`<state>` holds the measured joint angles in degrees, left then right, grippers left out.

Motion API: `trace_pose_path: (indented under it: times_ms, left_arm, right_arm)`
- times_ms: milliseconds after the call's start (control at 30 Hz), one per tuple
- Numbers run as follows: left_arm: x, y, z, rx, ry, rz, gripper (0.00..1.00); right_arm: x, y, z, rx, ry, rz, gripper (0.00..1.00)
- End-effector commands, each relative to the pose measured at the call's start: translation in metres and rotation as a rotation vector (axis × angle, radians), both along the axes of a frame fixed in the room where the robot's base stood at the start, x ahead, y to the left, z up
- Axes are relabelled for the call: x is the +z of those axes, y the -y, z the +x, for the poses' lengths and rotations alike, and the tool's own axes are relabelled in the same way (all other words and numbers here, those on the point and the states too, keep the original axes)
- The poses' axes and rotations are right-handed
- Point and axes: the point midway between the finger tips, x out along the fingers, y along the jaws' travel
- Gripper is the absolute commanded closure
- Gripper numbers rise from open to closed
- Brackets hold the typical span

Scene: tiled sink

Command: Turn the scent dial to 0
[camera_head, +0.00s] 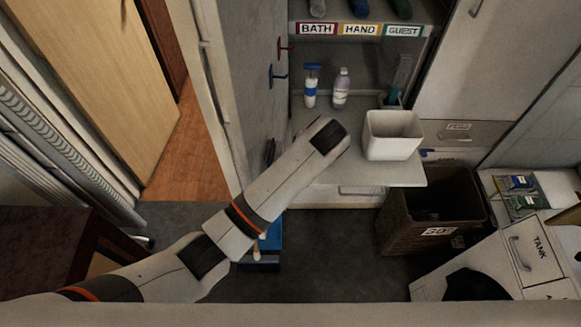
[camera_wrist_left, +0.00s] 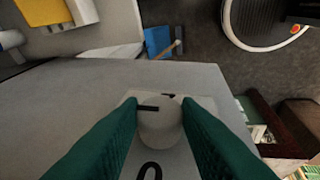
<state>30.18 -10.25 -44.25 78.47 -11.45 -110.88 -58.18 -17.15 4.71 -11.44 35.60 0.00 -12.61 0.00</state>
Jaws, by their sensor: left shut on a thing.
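The scent dial (camera_wrist_left: 161,126) is a pale round knob on a whitish plate in the left wrist view. The teal fingers of my left gripper (camera_wrist_left: 158,110) are on either side of it and shut on it. A short black mark (camera_wrist_left: 148,108) shows at the dial's upper left, and part of another dark mark shows above it. A black "0" (camera_wrist_left: 150,172) is printed below the dial. In the head view my left arm reaches over the counter, and its gripper and the dial are hidden. My right gripper is in neither view.
A white bin (camera_head: 392,134) stands on the counter (camera_head: 408,173), with a pump bottle (camera_head: 311,88) and a lilac bottle (camera_head: 341,88) behind. A brown basket (camera_head: 425,235) stands right of the counter. Dark floor (camera_head: 330,265) is open in front.

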Motion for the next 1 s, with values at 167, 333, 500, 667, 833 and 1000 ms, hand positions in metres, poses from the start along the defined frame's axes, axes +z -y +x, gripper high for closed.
trace_pose_path:
  times_ms: [167, 333, 500, 667, 833, 1000]
  left_arm:
    - [-0.002, -0.001, -0.003, -0.004, 0.082, -0.011, 0.93]
    - [-0.003, -0.001, -0.005, -0.004, 0.215, -0.030, 0.93]
    - [-0.005, -0.002, -0.008, -0.004, 0.373, -0.053, 0.93]
    - [-0.008, -0.002, -0.010, -0.005, 0.523, -0.072, 0.93]
    - [-0.012, -0.002, -0.012, -0.004, 0.683, -0.095, 0.93]
    - [-0.017, -0.002, -0.013, -0.004, 0.843, -0.119, 0.93]
  right_arm:
    - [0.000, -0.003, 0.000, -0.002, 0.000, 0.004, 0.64]
    - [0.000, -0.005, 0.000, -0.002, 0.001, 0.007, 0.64]
    - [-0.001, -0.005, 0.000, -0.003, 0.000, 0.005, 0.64]
    - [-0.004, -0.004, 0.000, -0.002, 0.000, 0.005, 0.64]
    - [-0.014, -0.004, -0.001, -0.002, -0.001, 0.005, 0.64]
    - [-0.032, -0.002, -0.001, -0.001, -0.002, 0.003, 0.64]
